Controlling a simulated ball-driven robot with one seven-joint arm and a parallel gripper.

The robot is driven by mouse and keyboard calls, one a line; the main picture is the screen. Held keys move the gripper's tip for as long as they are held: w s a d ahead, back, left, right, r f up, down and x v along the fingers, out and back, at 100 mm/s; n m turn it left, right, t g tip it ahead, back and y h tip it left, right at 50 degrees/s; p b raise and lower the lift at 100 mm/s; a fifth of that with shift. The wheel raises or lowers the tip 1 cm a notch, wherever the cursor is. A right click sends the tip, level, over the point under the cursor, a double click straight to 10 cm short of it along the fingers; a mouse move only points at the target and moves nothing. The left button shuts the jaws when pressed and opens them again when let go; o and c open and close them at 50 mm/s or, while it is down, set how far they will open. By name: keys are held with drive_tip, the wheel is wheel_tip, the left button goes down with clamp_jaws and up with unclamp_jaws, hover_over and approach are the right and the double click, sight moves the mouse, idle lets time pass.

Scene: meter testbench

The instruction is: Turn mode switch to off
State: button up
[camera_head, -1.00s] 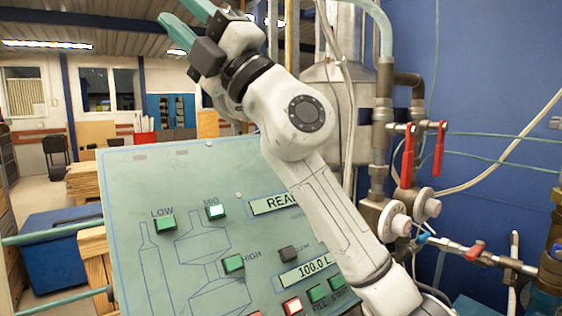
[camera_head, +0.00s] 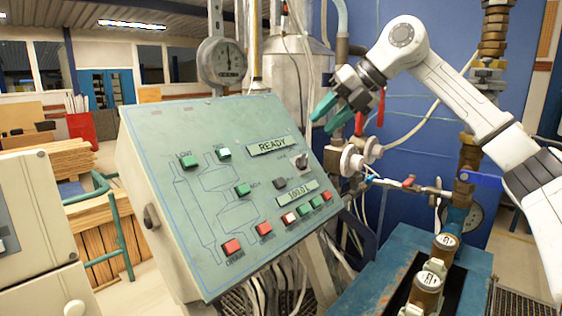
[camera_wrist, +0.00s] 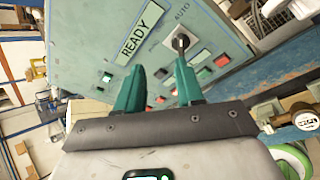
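The mode switch (camera_head: 299,161) is a dark knob on a light square plate, to the right of the READY display on the sloped green panel (camera_head: 160,150). In the wrist view the switch (camera_wrist: 181,41) sits beside an AUTO label, just beyond the tip of the right finger. My gripper (camera_head: 326,115) has teal fingers and hangs above and to the right of the switch, apart from the panel. In the wrist view my gripper (camera_wrist: 160,64) is open, with nothing between its fingers. The switch's exact setting is too small to read.
Green and red buttons (camera_head: 232,246) line the panel below the READY display (camera_head: 272,146). Red-handled valves (camera_head: 361,123) and pipes stand close behind my gripper. A round gauge (camera_head: 222,58) stands behind the panel's top edge. A blue bench (camera_head: 372,280) lies right of the panel.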

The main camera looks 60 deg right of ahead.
sight(307, 159)
drive_tip(key=shift+m+g, duration=0.3)
drive_tip(key=shift+g, duration=0.2)
drive_tip(key=w+f, duration=0.1)
drive_tip(key=f, duration=0.2)
drive_tip(key=w+f+p, duration=0.1)
drive_tip(key=f, duration=0.2)
drive_tip(key=w+f+p, duration=0.1)
drive_tip(key=w+f, duration=0.1)
drive_tip(key=f, duration=0.1)
drive_tip(key=shift+f, duration=0.15)
drive_tip(key=shift+c, duration=0.4)
drive_tip(key=c, duration=0.6)
